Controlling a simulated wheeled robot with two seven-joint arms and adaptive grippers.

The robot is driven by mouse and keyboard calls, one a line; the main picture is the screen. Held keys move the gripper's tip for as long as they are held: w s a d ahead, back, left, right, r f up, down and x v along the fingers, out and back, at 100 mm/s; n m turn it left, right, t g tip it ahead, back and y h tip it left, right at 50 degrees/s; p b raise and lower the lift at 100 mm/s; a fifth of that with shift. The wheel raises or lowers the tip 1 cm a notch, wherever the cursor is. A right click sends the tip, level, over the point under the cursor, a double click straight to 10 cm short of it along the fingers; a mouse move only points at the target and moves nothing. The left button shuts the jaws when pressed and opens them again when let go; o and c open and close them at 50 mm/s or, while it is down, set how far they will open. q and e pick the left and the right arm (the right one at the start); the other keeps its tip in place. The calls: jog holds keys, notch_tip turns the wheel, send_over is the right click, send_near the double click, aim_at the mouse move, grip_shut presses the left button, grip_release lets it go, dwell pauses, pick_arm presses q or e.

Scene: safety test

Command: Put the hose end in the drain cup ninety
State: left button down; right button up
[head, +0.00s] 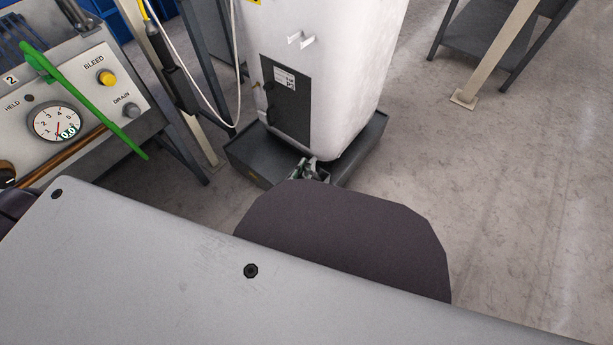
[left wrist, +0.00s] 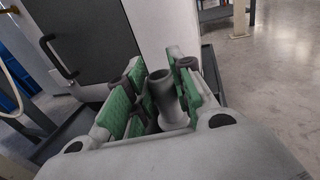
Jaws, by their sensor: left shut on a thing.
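My left gripper (head: 308,170) is low at the front of the white cabinet, partly hidden by my own dark arm part. In the left wrist view its green-padded fingers (left wrist: 152,95) are closed around a grey tubular piece (left wrist: 168,98) with a round, open-looking upper end. I cannot tell whether this piece is the hose end or the drain cup; its lower part is hidden. A thin white hose (head: 193,78) hangs in a loop left of the cabinet. I cannot make out a separate drain cup. My right gripper is not in view.
The white cabinet (head: 345,75) stands in a dark tray (head: 365,145) and has a black panel (head: 287,103). A control panel (head: 85,75) with gauge and knobs is at left, with a green strip (head: 85,98) across it. Open floor (head: 510,190) lies to the right.

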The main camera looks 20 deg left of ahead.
aim_at(306, 174)
pick_arm(q)
jog(key=shift+f, duration=0.2)
dwell(0.3)
jog(key=shift+f+b, duration=1.1)
jog(key=shift+f, duration=0.65)
jog(key=shift+f, duration=0.15)
jog(key=c, duration=1.2)
grip_release()
jog(key=shift+c, duration=0.2)
